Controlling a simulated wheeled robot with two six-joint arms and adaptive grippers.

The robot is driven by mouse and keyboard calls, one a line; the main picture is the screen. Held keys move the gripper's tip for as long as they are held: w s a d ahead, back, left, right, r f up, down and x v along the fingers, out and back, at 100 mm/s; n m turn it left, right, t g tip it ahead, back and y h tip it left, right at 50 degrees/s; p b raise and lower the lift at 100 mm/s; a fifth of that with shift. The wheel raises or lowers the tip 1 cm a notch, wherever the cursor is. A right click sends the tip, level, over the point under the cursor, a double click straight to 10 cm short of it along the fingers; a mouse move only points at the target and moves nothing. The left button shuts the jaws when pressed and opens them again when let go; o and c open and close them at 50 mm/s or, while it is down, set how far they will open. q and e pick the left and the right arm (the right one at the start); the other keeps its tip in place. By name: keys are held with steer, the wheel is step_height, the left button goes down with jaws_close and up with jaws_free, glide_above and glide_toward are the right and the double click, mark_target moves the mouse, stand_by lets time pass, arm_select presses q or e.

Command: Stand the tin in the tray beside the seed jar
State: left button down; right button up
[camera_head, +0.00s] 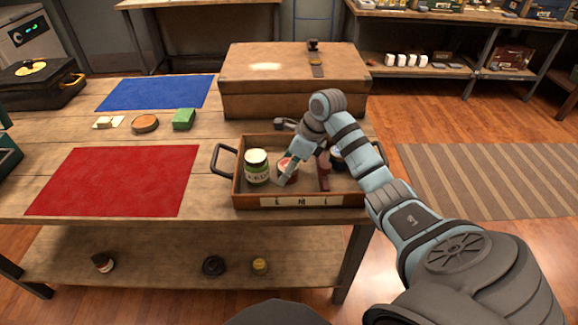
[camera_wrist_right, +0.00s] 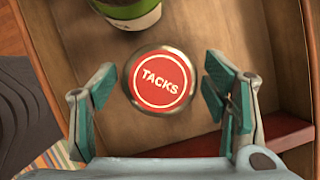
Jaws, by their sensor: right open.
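The tin (camera_head: 285,164), with a red lid reading TACKS, stands upright in the wooden tray (camera_head: 246,201), just right of the seed jar (camera_head: 257,170), which has a green and white label. In the right wrist view the tin's lid (camera_wrist_right: 161,80) lies between the fingers of my right gripper (camera_wrist_right: 160,72), with a gap on each side. The gripper is open. The jar (camera_wrist_right: 128,8) shows at the top edge of that view, a small gap from the tin. In the head view my right gripper (camera_head: 287,170) partly hides the tin. My left gripper is not in view.
A red divider (camera_head: 323,172) crosses the tray, with a dark round item (camera_head: 337,158) beyond it. A large brown case (camera_head: 292,82) stands behind the tray. A red mat (camera_head: 115,180) lies to the left, with a green block (camera_head: 184,119) behind it.

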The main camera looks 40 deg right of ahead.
steer(key=shift+r, duration=0.4)
steer(key=p+v, duration=0.1)
steer(key=v, duration=1)
steer(key=shift+s+r+p, duration=0.15)
steer(key=shift+r+p, duration=0.05)
steer(key=shift+p, duration=0.2)
steer(key=shift+d, duration=0.15)
